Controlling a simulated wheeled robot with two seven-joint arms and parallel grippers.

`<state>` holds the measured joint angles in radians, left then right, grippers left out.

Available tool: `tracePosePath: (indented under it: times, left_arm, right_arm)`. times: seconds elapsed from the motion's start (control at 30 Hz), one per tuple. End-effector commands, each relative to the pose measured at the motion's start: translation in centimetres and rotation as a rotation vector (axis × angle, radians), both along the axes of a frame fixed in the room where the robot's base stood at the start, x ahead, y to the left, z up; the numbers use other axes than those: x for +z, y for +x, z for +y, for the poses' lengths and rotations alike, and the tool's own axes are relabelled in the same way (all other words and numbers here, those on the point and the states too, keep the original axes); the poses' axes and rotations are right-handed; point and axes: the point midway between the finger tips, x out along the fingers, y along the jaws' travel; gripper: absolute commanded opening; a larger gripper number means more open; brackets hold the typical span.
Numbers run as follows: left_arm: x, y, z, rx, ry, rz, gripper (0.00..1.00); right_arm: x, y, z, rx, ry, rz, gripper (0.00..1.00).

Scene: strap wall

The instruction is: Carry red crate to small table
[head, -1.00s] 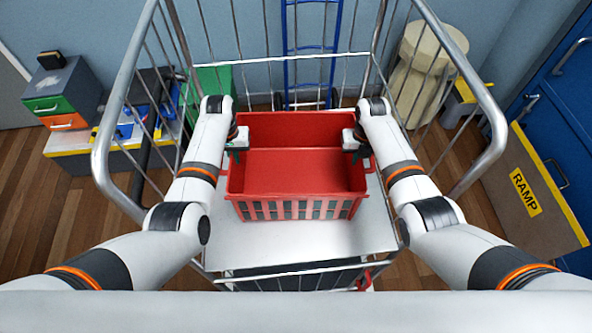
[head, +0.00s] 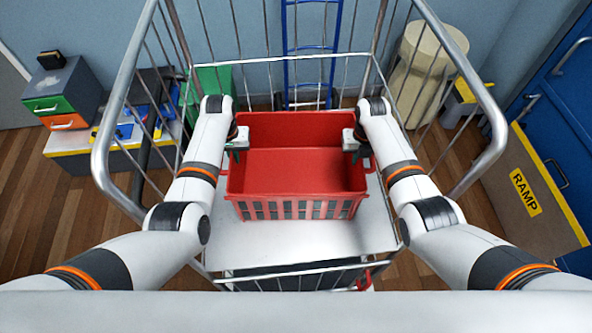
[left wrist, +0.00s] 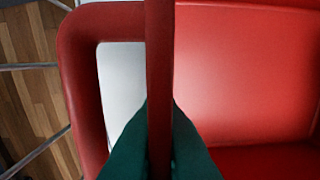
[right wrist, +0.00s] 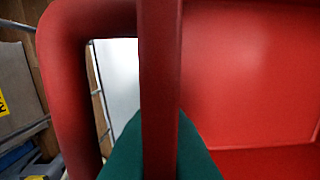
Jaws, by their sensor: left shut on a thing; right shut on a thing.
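The red crate (head: 297,172) is in the middle of the head view, inside a metal wire cage trolley, over its pale base (head: 300,240). The crate looks empty and level. My left gripper (head: 238,150) is shut on the crate's left rim handle; in the left wrist view its green fingers (left wrist: 160,150) clasp the red bar from both sides. My right gripper (head: 354,149) is shut on the right handle, with its fingers (right wrist: 160,155) on both sides of that bar. I cannot tell whether the crate touches the base. No small table is clearly identifiable.
Wire cage rails (head: 118,100) surround the crate at the sides and back. A bench with tools (head: 90,140) and a drawer unit (head: 62,92) stand left. A blue hand truck (head: 310,50) is behind. A RAMP board (head: 530,190) and blue cabinet (head: 570,90) stand right.

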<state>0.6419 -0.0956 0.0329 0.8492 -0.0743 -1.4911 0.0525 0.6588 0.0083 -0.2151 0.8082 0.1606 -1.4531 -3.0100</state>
Motion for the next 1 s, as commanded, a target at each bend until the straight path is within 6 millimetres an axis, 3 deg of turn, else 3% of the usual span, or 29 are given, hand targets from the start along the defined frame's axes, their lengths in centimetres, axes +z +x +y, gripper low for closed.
tracePosePath:
  times: [0.27, 0.6, 1.0]
  left_arm:
    - [1.5, 0.1, 0.0, 0.000, -0.001, -0.003, 0.00]
    - [4.7, 0.1, 0.0, 0.000, -0.001, -0.003, 0.00]
    - [5.1, 0.1, 0.0, 0.000, -0.001, -0.003, 0.00]
  right_arm:
    - [1.4, 0.1, 0.0, 0.000, 0.000, -0.002, 0.00]
    - [4.7, 0.1, 0.0, 0.000, 0.000, -0.002, 0.00]
    - [5.1, 0.1, 0.0, 0.000, 0.000, -0.002, 0.00]
